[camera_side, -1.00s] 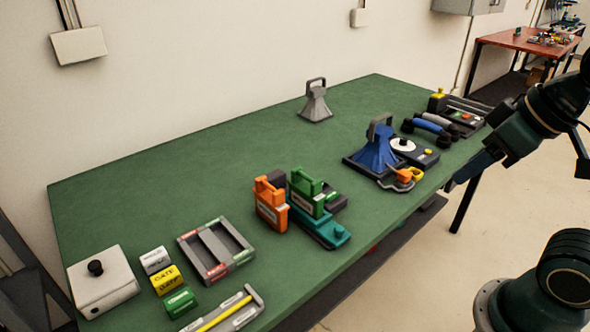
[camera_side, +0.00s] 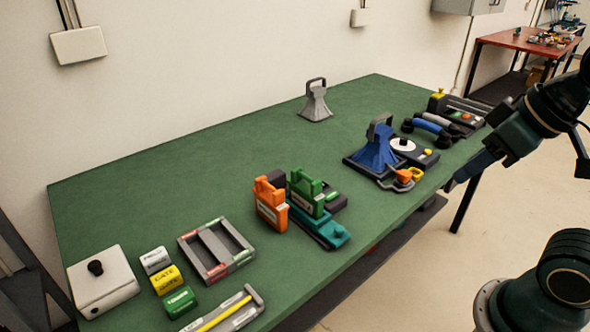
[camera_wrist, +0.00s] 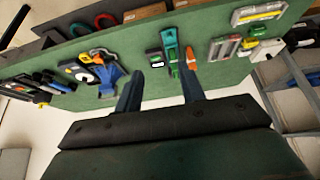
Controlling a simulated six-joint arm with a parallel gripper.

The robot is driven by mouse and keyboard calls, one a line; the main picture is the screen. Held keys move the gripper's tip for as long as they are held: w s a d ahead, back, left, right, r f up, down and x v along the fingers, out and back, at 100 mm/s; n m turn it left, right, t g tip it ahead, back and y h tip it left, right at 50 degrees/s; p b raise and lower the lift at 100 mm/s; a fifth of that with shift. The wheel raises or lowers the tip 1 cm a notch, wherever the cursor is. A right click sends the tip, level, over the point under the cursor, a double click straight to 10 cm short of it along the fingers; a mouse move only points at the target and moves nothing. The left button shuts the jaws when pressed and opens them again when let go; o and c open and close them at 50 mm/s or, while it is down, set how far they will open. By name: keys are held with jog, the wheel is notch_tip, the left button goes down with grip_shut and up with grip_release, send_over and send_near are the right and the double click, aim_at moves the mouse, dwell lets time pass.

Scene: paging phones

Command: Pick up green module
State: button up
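The green module (camera_side: 307,193) stands upright at the middle of the green table, on or against a teal base (camera_side: 330,235). An orange module (camera_side: 270,205) stands just to its left, with a dark block behind. My gripper (camera_side: 452,186) is off the table's right front edge in the side view, well away from the green module. In the wrist view my gripper (camera_wrist: 160,92) has its two fingers wide apart with nothing between them. The green module (camera_wrist: 172,54) shows small beyond the fingers, beside the orange module (camera_wrist: 191,58).
A blue cone-shaped holder (camera_side: 376,152) and handsets (camera_side: 432,126) stand to the right. A grey tray (camera_side: 240,260), small labelled blocks (camera_side: 165,279) and a white box (camera_side: 103,285) lie to the left. A grey cone (camera_side: 315,103) stands at the back. The table's back left is clear.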

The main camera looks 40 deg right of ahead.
dwell(0.3)
jog(key=w+f+y, duration=0.1)
jog(key=w+f, duration=0.2)
jog(key=w, duration=1.1)
jog(key=w+f+g+y, duration=0.1)
jog(key=w+f, duration=0.3)
jog(key=w, duration=1)
jog(key=shift+w, duration=0.15)
jog(key=shift+x, duration=4.3)
